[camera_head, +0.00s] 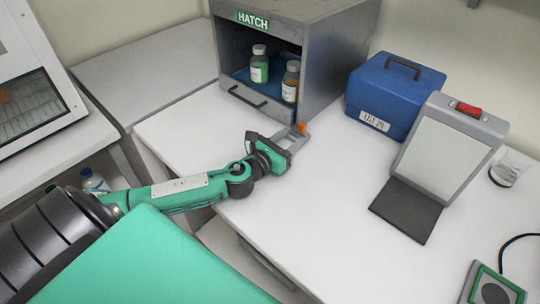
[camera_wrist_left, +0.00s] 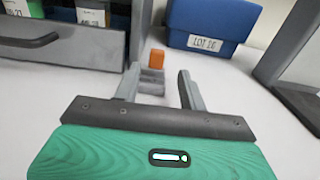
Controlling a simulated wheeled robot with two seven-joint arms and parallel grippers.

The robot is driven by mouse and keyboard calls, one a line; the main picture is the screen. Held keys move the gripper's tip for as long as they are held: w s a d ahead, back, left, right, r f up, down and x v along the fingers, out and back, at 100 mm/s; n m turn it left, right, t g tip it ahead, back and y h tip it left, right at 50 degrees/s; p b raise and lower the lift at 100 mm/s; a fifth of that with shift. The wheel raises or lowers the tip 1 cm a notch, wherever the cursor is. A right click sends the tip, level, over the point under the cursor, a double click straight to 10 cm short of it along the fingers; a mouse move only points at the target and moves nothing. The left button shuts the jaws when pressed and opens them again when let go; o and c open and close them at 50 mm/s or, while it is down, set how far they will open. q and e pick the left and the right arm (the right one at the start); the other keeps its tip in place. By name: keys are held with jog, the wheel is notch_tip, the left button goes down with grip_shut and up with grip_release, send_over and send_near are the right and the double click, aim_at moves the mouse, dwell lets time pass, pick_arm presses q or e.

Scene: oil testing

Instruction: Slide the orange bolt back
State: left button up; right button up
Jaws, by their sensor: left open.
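The orange bolt (camera_head: 302,128) is a small block at the front right corner of the grey hatch box (camera_head: 330,60), low near the tabletop. In the left wrist view the bolt (camera_wrist_left: 157,58) stands upright on a small grey piece (camera_wrist_left: 151,80), just beyond and between my fingertips. My left gripper (camera_head: 294,138) is open, low over the white table, with its fingers pointing at the bolt. The left wrist view shows its two fingers (camera_wrist_left: 160,77) apart with nothing clearly gripped. My right gripper is not in view.
The hatch box is open in front and holds a green bottle (camera_head: 259,66) and a brown bottle (camera_head: 291,82). A blue case (camera_head: 385,95) and a grey panel stand (camera_head: 445,145) are to the right. The white table's front middle is clear.

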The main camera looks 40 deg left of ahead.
pick_arm(q)
jog(key=s, duration=0.2)
jog(key=s+b, duration=0.1)
jog(key=s, duration=0.2)
jog(key=s+a, duration=0.1)
jog(key=s, duration=0.1)
jog(key=shift+s+f, duration=0.1)
jog(key=shift+s, duration=0.1)
jog(key=shift+s+a+b, duration=0.1)
jog(key=shift+s+b, duration=0.35)
jog(key=shift+s, duration=0.6)
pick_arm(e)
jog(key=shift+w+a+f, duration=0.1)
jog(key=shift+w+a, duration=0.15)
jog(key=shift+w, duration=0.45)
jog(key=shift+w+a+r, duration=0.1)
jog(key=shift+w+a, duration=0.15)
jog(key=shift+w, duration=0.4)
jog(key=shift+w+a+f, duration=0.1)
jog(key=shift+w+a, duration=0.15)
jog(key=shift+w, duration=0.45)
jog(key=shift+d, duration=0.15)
